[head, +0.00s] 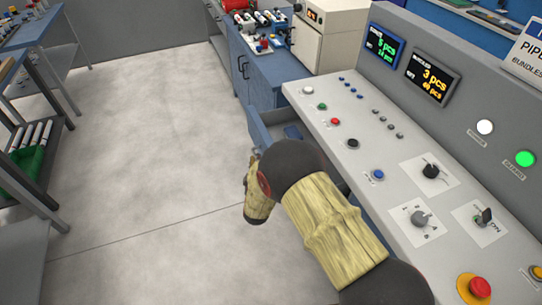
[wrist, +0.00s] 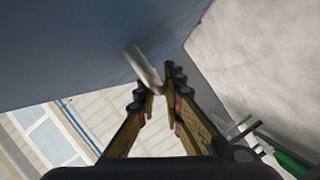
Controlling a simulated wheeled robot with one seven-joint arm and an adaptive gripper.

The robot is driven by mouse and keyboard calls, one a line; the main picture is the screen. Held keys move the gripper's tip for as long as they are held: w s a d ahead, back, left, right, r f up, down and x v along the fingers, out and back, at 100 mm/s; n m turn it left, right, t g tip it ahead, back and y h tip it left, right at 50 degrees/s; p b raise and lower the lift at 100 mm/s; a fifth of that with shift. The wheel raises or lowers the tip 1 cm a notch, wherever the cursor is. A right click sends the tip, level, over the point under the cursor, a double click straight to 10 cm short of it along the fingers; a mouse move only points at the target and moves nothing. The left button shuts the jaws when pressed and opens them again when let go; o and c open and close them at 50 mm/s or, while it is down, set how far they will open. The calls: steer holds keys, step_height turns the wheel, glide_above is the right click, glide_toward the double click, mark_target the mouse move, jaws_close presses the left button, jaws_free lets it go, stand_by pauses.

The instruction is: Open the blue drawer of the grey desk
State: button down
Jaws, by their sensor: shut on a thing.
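The grey desk (head: 320,118) fills the right of the head view, with buttons and switches on its sloped top. The blue drawer (head: 259,131) juts out from its left side, and part of its inside shows, so it stands at least partly open. My arm covers the rest of the drawer and my gripper in the head view. In the wrist view, the blue drawer front (wrist: 70,50) fills the upper left. My gripper (wrist: 155,84) is shut on its pale metal handle (wrist: 142,66), which lies between the fingertips.
A blue cabinet (head: 262,80) with dark handles and a red-and-white device on top stands behind the desk. Racks with pipes and a green bin (head: 25,165) stand at the left. The pale floor (head: 150,130) between them is clear.

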steer(key=shift+s+a, duration=0.25)
steer(key=shift+a, duration=0.45)
steer(key=shift+s+a, duration=0.2)
steer(key=shift+a, duration=0.45)
steer(key=c, duration=1.9)
jaws_free()
steer(key=v, duration=1.2)
